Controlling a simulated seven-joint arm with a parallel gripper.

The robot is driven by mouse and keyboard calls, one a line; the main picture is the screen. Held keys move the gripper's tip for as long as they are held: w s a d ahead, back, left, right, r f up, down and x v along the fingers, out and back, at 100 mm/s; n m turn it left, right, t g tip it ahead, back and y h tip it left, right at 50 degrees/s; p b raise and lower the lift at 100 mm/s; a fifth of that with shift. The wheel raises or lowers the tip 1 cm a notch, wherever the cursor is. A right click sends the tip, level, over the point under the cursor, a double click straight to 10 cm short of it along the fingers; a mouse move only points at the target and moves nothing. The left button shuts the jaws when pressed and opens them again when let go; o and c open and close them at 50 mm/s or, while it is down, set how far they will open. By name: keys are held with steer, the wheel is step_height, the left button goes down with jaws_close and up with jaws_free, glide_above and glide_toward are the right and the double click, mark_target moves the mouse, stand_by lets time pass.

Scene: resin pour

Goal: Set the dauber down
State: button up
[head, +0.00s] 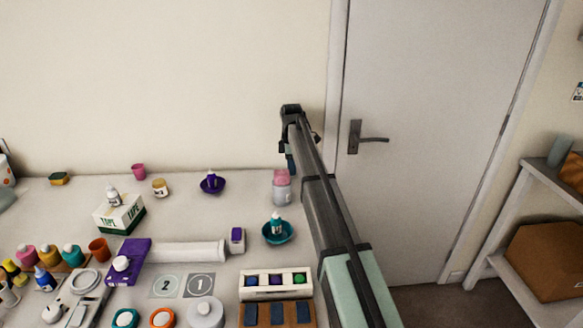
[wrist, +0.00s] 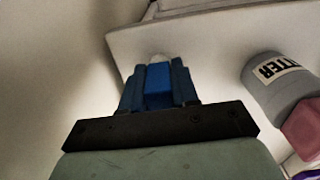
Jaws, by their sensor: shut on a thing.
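My gripper (wrist: 156,76) is shut on a blue dauber (wrist: 158,92) with a pale tip, which shows between the dark blue fingers in the wrist view. In the head view my gripper (head: 290,162) hangs at the back right of the table (head: 190,222), above and behind a jar with a pink lid (head: 281,192). The held dauber is mostly hidden there. In the wrist view the tip points toward the pale tabletop (wrist: 205,45), and I cannot tell whether it touches.
The grey labelled jar (wrist: 280,88) is close on the right in the wrist view. A teal bowl (head: 276,234) and a purple bowl (head: 211,186) hold small bottles. A tape box (head: 118,217) is at left. A wall and door (head: 430,130) are behind.

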steer(key=shift+f, duration=0.3)
steer(key=o, duration=1)
step_height(320, 180, up, 12)
steer(key=shift+r, duration=0.2)
